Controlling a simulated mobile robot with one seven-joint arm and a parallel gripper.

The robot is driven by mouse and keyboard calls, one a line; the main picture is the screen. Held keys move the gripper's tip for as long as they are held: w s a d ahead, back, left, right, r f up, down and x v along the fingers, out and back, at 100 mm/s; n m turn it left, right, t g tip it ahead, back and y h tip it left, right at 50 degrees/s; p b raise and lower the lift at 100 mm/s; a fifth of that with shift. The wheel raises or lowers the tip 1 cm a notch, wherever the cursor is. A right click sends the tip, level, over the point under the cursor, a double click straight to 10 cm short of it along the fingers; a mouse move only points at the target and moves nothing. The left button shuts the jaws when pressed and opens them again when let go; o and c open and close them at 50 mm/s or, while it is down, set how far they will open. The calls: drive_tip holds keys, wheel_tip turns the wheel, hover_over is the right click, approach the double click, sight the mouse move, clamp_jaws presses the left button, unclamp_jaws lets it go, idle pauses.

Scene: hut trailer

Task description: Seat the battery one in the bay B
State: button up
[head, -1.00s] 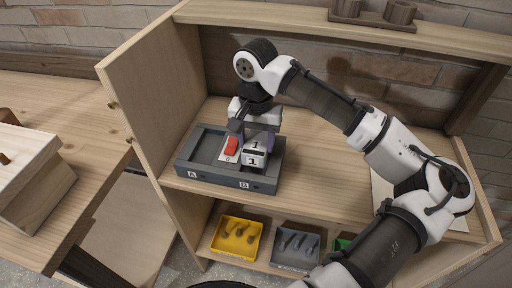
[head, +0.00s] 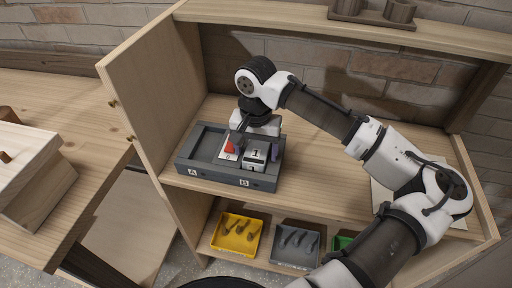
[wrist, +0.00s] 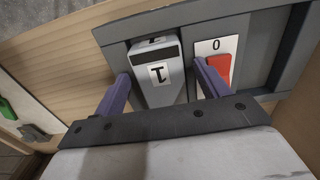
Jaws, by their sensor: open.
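Battery one (head: 254,155) is a pale grey block with black "1" labels. It sits low in the right-hand bay, bay B (head: 243,183), of the dark grey dock (head: 209,176). In the wrist view battery one (wrist: 160,90) lies inside the dock's frame (wrist: 117,29); how deep it sits is hard to tell. My gripper (head: 256,146) is open above the dock. In the wrist view its purple fingers (wrist: 161,72) stand on either side of the battery, with a visible gap at least on the right.
A red switch (head: 231,148) on a white plate marked "0" is just left of the battery, close to one finger. Bay A (head: 204,145) at the left is empty. A yellow tray (head: 237,236) and a grey tray (head: 296,246) stand on the lower shelf.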

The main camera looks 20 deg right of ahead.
sight(256, 153)
wheel_tip(256, 153, up, 12)
drive_tip(key=b, duration=0.1)
drive_tip(key=shift+r, duration=0.2)
idle(0.3)
idle(0.4)
